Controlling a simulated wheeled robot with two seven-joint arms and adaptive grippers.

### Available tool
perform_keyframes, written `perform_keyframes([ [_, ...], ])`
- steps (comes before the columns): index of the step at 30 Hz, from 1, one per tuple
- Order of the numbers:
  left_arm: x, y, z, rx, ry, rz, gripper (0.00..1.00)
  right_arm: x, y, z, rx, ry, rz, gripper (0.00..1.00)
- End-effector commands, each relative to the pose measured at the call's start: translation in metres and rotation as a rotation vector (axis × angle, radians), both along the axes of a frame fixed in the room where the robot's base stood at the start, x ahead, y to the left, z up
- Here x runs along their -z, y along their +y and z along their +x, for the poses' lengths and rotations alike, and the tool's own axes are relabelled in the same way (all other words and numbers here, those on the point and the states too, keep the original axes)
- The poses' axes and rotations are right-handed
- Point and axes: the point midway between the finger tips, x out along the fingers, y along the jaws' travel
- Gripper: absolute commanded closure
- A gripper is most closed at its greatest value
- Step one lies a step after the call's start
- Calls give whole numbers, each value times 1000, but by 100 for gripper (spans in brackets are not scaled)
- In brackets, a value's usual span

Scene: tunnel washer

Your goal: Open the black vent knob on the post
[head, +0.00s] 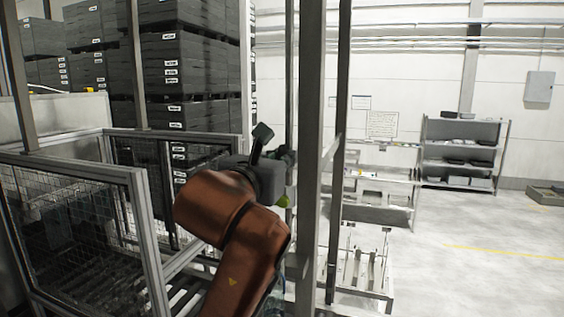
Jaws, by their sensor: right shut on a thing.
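My right arm reaches up from the bottom, and its right gripper (275,156) is at the grey metal post (311,120) in the middle of the head view. The gripper is shut on the black vent knob (285,153), a small dark shape against the post's left side. The gripper body and fingers hide most of the knob, so its angle cannot be told. My left gripper is not in view.
A metal-framed mesh enclosure (150,240) stands at the left, close to my right arm. Stacked dark crates (185,65) rise behind it. A thinner upright (341,130) stands just right of the post. A shelf rack (462,150) stands farther back; the right floor is mostly clear.

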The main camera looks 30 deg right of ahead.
Motion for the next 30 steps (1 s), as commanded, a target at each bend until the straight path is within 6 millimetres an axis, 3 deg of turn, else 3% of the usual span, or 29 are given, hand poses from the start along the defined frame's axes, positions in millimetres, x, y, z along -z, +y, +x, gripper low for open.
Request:
perform_keyframes([
  [3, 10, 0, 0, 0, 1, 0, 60, 1, 1, 0, -2, 45, -44, 100],
  [12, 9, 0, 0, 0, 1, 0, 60, -1, 1, 1, -2, 60, -56, 100],
  [13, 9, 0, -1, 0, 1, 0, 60, -1, 1, 1, -2, 60, -56, 86],
  [18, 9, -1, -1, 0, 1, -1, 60, -1, 1, 0, -1, 60, -56, 74],
  [30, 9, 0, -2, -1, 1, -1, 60, -1, 9, -6, -4, 57, -56, 74],
])
